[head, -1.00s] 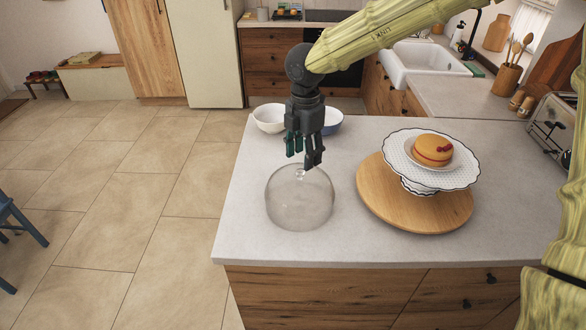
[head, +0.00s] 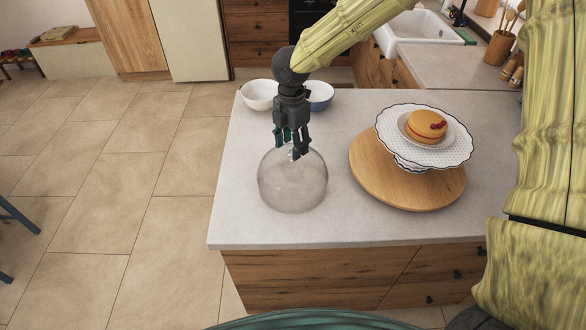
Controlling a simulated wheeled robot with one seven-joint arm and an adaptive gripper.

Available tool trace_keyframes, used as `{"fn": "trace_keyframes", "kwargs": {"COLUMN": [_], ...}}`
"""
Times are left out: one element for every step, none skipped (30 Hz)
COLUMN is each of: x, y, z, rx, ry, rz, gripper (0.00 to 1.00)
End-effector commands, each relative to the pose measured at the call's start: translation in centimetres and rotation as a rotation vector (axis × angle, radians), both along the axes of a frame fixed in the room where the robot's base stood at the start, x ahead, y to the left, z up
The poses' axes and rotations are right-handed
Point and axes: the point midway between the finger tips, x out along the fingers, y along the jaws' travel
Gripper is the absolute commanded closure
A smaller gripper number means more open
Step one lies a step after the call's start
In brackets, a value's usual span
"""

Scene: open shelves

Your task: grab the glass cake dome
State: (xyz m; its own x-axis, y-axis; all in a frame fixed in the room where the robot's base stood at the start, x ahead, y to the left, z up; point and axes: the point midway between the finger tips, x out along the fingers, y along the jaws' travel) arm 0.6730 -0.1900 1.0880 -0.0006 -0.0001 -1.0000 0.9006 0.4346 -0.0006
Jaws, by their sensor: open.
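The glass cake dome (head: 292,186) is a clear dome with a small knob on top. It stands on the left front part of the grey counter. My gripper (head: 290,150) points down at the top of the dome, with its fingers open about the knob. The fingers partly hide the knob, and I cannot tell whether they touch it.
To the right a round wooden board (head: 385,184) bears a white cake stand (head: 453,152) with a small cake (head: 427,126). Behind my gripper are a white bowl (head: 257,95) and a blue bowl (head: 321,95). The counter's left edge is near the dome.

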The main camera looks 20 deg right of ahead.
Motion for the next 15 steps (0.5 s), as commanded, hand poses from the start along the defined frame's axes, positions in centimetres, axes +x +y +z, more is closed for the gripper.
{"fn": "trace_keyframes", "kwargs": {"x": [-0.1,-0.1,-0.2,-0.4,-0.5,-0.6,-0.7,-0.8,-0.8,-0.8,-0.7,-0.6,-0.5,-0.4,-0.3], "y": [0.0,-0.1,-0.2,-0.2,-0.3,-0.3,-0.3,-0.3,-0.3,-0.2,-0.2,-0.2,-0.2,-0.2,-0.2], "z": [-0.4,-0.7,-1.1,-1.4,-1.7,-2.1,-2.4,-2.6,-2.8,-3.0,-3.2,-3.5,-3.6,-3.8,-3.9], "rx": [-0.001,-0.002,-0.002,-0.001,-0.001,-0.001,-0.001,-0.001,-0.001,0.000,0.000,0.001,0.000,0.001,0.000], "ry": [0.005,0.005,0.004,0.003,0.002,0.000,-0.003,-0.004,-0.005,-0.005,-0.005,-0.004,-0.003,-0.002,-0.001], "rz": [0.001,0.001,0.002,0.002,0.000,-0.001,0.000,0.001,0.001,0.001,0.001,0.001,0.001,0.002,0.002], "gripper": [0.50,0.50,0.50,0.50,0.50,0.50,0.50,0.50,0.50,0.50,0.50,0.50,0.50,0.50,0.50]}}
